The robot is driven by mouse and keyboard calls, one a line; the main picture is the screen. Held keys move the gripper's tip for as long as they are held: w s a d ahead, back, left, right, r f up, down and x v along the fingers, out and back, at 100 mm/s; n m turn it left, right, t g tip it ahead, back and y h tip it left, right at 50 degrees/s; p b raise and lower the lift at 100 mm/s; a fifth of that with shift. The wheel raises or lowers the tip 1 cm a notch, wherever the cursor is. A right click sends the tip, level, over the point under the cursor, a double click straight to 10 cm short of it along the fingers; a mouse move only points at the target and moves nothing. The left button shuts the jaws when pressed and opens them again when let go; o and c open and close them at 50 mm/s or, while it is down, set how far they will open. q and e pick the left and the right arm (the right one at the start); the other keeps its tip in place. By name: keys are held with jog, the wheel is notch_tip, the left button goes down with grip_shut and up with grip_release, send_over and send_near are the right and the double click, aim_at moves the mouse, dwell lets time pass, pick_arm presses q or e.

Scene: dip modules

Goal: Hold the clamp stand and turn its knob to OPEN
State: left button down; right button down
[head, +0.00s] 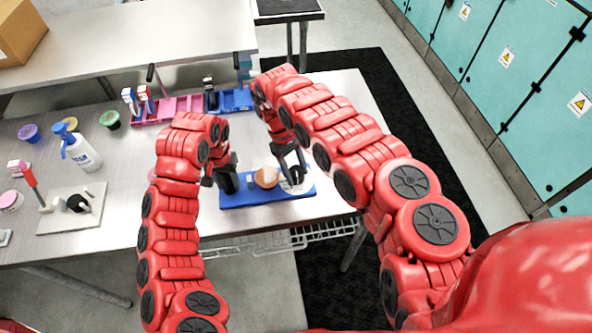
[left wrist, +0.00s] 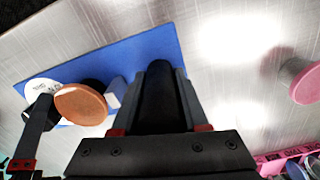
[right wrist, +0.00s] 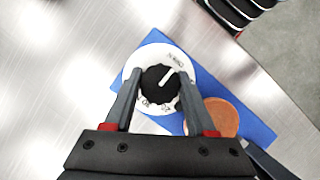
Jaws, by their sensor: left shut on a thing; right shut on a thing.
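The clamp stand has a flat blue base (head: 262,198) at the table's front, also in the left wrist view (left wrist: 140,58). My left gripper (head: 226,180) is shut on its upright black post (left wrist: 160,85) at the base's left. An orange-brown disc (head: 266,177) stands between the post and the dial. My right gripper (head: 292,168) is shut on the black knob (right wrist: 157,86) from above, one finger on each side. The white dial (right wrist: 133,70) surrounds the knob. Its white pointer line points up and right in the right wrist view, toward small lettering I cannot read surely.
Pink (head: 180,107) and blue (head: 235,99) trays stand at the back. The table's front edge is close to the blue base.

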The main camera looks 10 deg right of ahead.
dwell(0.5)
jog(key=shift+c, duration=1.1)
grip_release()
jog(key=v, duration=0.7)
jog(key=shift+r, duration=0.2)
jog(key=shift+w+a, duration=0.1)
jog(key=shift+w, duration=0.05)
pick_arm(q)
jog(key=shift+c, duration=1.7)
grip_release()
